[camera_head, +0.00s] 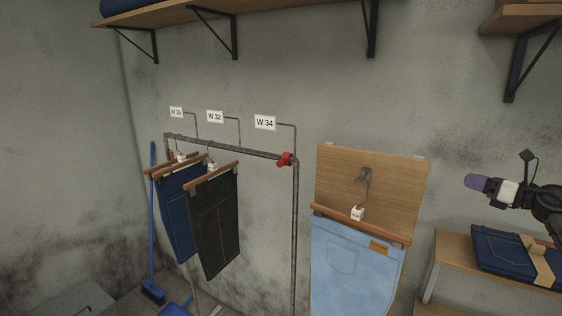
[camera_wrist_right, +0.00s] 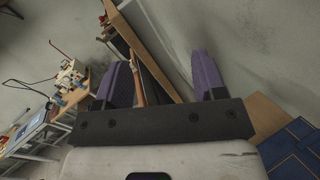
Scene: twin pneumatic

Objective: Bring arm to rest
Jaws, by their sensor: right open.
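My right gripper (camera_head: 476,183) is in the air at the right of the head view, in front of the wall and above a wooden shelf unit. Its two purple fingers stand apart in the right wrist view (camera_wrist_right: 162,78). The gripper is open, with nothing held between the fingers. In the head view it is to the right of the light blue jeans (camera_head: 352,262) and clear of them. My left gripper is not in either view.
The light blue jeans hang on a wooden board (camera_head: 338,175). Two dark pairs (camera_head: 215,225) hang on a pipe rail (camera_head: 230,149) with size signs. Folded jeans (camera_head: 500,250) lie on the low shelf (camera_head: 450,248) below my right gripper. Bracketed shelves (camera_head: 300,10) are overhead.

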